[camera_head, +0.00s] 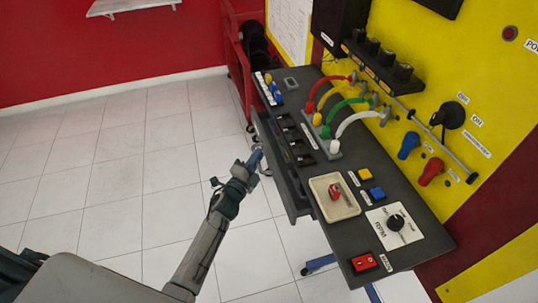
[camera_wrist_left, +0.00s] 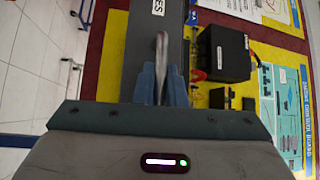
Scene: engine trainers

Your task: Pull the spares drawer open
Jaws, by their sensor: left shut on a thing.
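The grey spares drawer (camera_head: 298,206) stands out from the left side of the dark console, with an open gap showing behind its front. In the left wrist view the drawer front (camera_wrist_left: 139,38) carries a partly hidden label ending in "ES". My left gripper (camera_head: 257,157) is at the middle of the drawer front. Its blue fingers (camera_wrist_left: 162,84) are shut on the pale bar handle (camera_wrist_left: 162,50). The fingers hide part of the handle. My right gripper is in neither view.
The console top (camera_head: 362,235) holds a beige tray (camera_head: 320,193) with a red part, coloured cables, buttons and a dial. A yellow panel (camera_head: 440,75) rises behind it. A red cart (camera_head: 233,50) stands at the far end. Tiled floor (camera_head: 120,160) left of the drawer is clear.

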